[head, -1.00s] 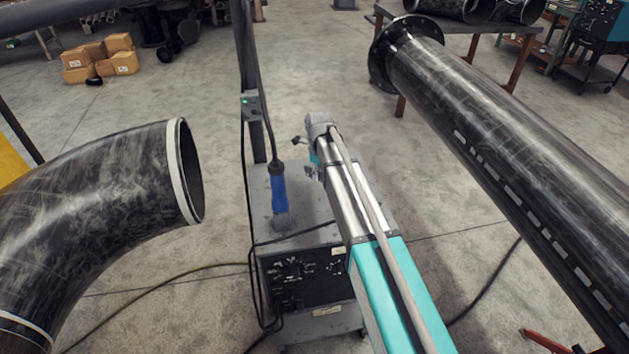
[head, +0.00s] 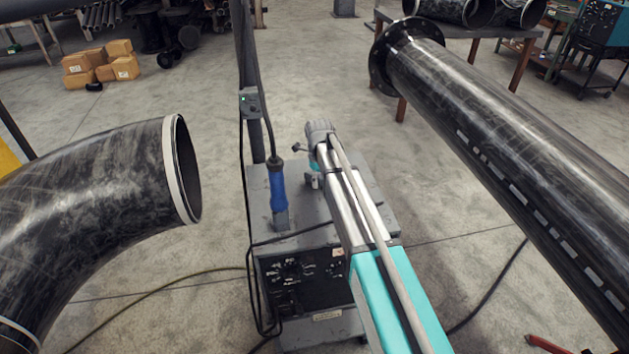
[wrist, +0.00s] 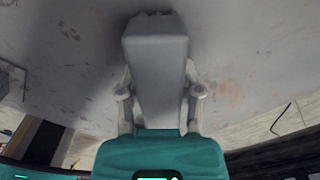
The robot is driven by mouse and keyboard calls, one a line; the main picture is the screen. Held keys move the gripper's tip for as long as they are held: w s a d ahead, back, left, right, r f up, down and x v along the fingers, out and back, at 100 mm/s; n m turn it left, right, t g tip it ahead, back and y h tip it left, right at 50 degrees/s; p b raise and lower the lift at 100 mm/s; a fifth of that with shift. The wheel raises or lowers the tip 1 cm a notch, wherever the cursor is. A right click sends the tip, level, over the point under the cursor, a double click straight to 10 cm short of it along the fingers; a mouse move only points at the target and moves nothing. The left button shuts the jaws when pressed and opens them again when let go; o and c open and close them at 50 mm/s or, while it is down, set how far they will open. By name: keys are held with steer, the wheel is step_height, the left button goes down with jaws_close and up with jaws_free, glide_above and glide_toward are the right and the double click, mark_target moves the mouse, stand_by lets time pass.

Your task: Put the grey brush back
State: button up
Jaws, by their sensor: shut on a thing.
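The grey brush (wrist: 157,65) shows in the wrist view as a plain grey block. My gripper (wrist: 158,92) is shut on it, one finger on each side. The block points away from my gripper over a scuffed grey surface. A dark shadow lies beside its far end; I cannot tell whether it touches the surface. In the head view my arm reaches over the top of a grey cabinet (head: 330,222). My gripper there is mostly hidden behind the arm, and I cannot make out the brush clearly.
A blue-handled tool (head: 279,190) stands on the cabinet's left side, with a cable rising along a dark post (head: 244,60). A black pipe elbow (head: 90,200) is at left. A long flanged pipe (head: 500,130) runs along the right. Cables cross the floor.

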steer(key=shift+f, duration=0.2)
steer(key=o, duration=1)
steer(key=shift+r, duration=0.25)
step_height(320, 180, up, 12)
steer(key=p, duration=1.2)
steer(key=shift+w, duration=0.1)
